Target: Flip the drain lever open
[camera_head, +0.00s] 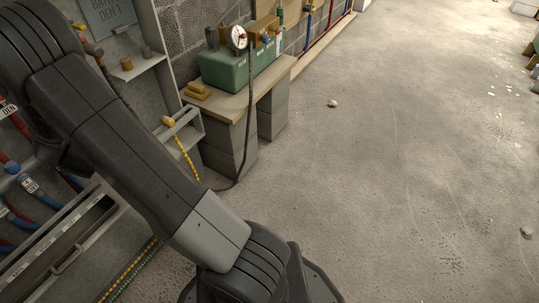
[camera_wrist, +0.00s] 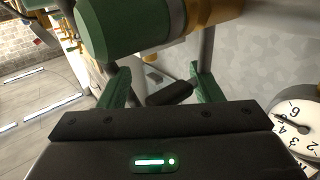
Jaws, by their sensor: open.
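In the wrist view my gripper (camera_wrist: 160,72) is open, with its two green fingers spread apart. A short black bar (camera_wrist: 170,94), possibly the drain lever's handle, shows in the gap between the fingers. I cannot tell whether either finger touches it. A thick green cylinder with a brass-coloured collar (camera_wrist: 145,25) crosses the top of the wrist view, close to the fingertips. A white dial gauge (camera_wrist: 298,128) is at the right edge. In the head view my gripper is not visible, and I cannot make out the lever there.
In the head view a green box (camera_head: 226,70) with a dial gauge (camera_head: 239,37) stands on a wooden bench (camera_head: 222,104) on grey blocks against the wall. A rack of red and blue hoses (camera_head: 30,186) is at left. The concrete floor (camera_head: 390,130) at right is largely clear.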

